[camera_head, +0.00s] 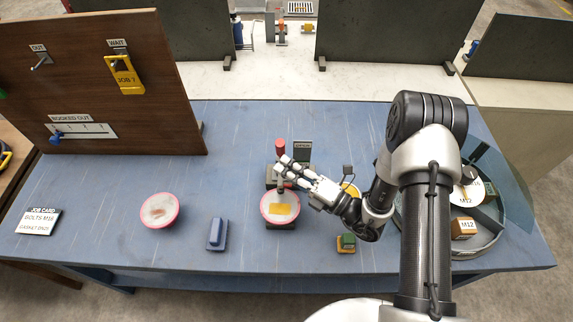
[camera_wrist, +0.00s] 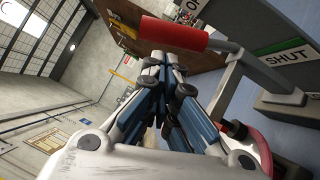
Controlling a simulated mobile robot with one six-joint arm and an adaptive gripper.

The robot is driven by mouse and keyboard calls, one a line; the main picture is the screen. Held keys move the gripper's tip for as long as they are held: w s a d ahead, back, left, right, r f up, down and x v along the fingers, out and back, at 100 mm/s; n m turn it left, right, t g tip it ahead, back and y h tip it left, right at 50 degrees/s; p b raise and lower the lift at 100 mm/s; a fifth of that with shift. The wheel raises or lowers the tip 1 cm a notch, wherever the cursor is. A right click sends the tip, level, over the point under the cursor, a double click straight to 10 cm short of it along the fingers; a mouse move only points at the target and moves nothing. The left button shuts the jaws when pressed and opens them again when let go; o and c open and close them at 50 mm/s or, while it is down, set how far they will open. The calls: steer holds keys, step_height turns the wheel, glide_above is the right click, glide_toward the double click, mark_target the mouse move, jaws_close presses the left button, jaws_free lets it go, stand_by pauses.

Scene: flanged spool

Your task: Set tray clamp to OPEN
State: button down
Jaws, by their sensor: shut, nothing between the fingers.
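The tray clamp has a red handle (camera_head: 280,146) above its dark base at the middle of the blue table. In the wrist view the red handle (camera_wrist: 173,33) lies across the top, on a grey lever arm (camera_wrist: 226,88). A pink-rimmed round piece (camera_head: 280,207) with a yellow patch is in front of the clamp. My gripper (camera_head: 285,161) is shut and empty, its fingertips close to the handle; contact cannot be told.
Another pink-rimmed disc (camera_head: 159,210) and a blue block (camera_head: 217,234) lie to the left. A small green-topped block (camera_head: 346,243) is at the front. A round divided tray (camera_head: 480,249) is at right. A brown board (camera_head: 100,85) stands at back left.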

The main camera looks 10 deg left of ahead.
mark_target(284, 149)
steer(key=shift+w+a+r, duration=0.15)
steer(key=shift+w+a, duration=0.05)
steer(key=shift+w, duration=0.15)
steer(key=shift+w+a+r+m+h+p, duration=0.2)
steer(key=shift+w+r+m+h+p, duration=0.45)
steer(key=shift+p, duration=0.6)
steer(key=shift+w+a+r+m+h+p, duration=0.15)
steer(key=shift+w+r+m+h+p, duration=0.2)
steer(key=shift+w+m+p, duration=0.7)
steer(key=shift+s+n, duration=0.1)
steer(key=shift+n, duration=0.2)
